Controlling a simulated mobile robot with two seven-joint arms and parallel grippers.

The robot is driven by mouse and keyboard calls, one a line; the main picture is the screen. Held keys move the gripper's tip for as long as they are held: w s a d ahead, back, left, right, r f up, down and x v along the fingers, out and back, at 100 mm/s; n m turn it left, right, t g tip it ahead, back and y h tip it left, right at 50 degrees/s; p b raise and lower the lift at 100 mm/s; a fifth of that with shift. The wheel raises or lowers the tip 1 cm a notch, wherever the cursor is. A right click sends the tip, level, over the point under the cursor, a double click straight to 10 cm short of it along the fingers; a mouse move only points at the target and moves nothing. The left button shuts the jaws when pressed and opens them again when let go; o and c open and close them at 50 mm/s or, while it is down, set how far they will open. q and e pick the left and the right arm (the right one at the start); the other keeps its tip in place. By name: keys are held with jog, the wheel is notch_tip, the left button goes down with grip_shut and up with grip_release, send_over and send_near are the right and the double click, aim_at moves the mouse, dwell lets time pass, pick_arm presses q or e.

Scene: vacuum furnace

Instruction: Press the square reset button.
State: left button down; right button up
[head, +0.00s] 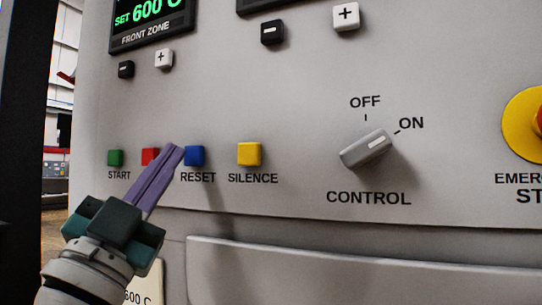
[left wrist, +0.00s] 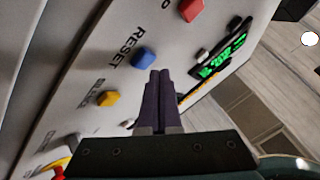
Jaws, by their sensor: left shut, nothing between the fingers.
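The blue square reset button (head: 195,156) sits on the grey panel above the word RESET. It also shows in the left wrist view (left wrist: 143,58), just beyond the fingertips. My left gripper (head: 174,150) has its purple fingers shut together with nothing between them. In the head view the tips are just left of the blue button, between it and the red button (head: 150,156), which they partly cover. In the left wrist view the fingertips (left wrist: 160,74) appear close to the blue button. I cannot tell whether they touch the panel. My right gripper is not in view.
A green start button (head: 115,157) and a yellow silence button (head: 249,154) are in the same row. A control knob (head: 366,148) and a yellow-ringed emergency stop (head: 523,124) are to the right. A ledge (head: 380,268) juts out below.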

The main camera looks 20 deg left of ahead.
pick_arm(q)
jog(key=shift+w, duration=0.1)
dwell(0.5)
jog(key=shift+w, duration=0.35)
jog(key=shift+w+b, duration=0.3)
jog(key=shift+w, duration=0.15)
dwell(0.6)
jog(key=shift+s, duration=0.1)
jog(key=shift+s+p, duration=0.6)
jog(key=shift+s, duration=0.2)
jog(key=shift+s, duration=0.1)
